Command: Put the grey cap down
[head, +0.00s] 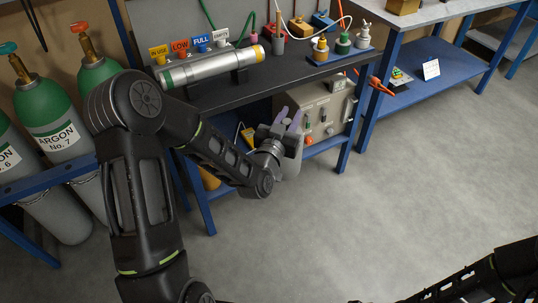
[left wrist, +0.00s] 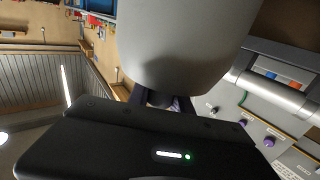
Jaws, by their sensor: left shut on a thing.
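My left gripper (head: 288,122), with purple fingers, is in front of the blue-framed bench, over its front edge and lower shelf. It is shut on the grey cap, a smooth light grey rounded body that fills the upper middle of the left wrist view (left wrist: 185,45). In the head view the cap (head: 292,163) shows in part beside and below the fingers. The cap is held in the air, clear of the bench top. The finger contact is mostly hidden behind the cap and my wrist. My right arm shows at the lower right, but its gripper is out of view.
The dark bench top (head: 290,72) holds a banded metal cylinder (head: 210,66), coloured tags (head: 180,46) and a blue tray (head: 342,52) with fittings. Green-topped argon cylinders (head: 55,120) stand left. The floor at right is clear.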

